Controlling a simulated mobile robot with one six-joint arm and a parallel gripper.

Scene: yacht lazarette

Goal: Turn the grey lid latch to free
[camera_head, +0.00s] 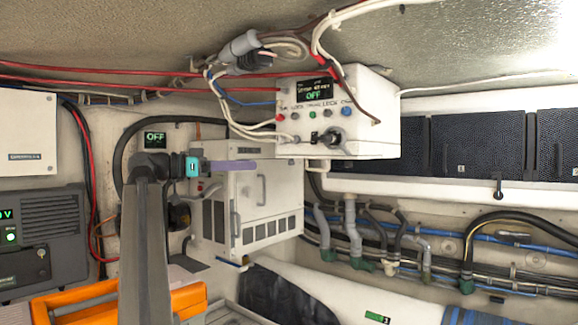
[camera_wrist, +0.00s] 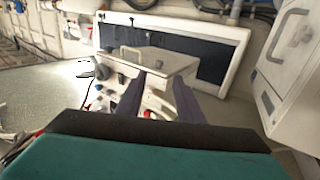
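A white control box (camera_head: 350,115) with an "OFF" display, coloured buttons and a dark rotary handle (camera_head: 333,136) hangs under the ceiling. I cannot tell for certain which part is the grey lid latch. A small dark hook-like latch (camera_head: 498,189) hangs below the dark panels at right. My gripper (camera_head: 254,165) points right, its fingers left of and below the box's front corner. In the wrist view, its two dark fingers (camera_wrist: 158,88) are apart, with nothing clearly held. The box (camera_wrist: 170,62) lies beyond them, with pale parts showing between. Contact is not visible.
A white vented cabinet (camera_head: 262,195) with a handle stands behind and below my gripper. Loose cables (camera_head: 225,90) and a grey connector (camera_head: 240,45) hang left of the box. Pipes and hoses (camera_head: 385,240) run along the right wall. An orange frame (camera_head: 185,298) stands low at left.

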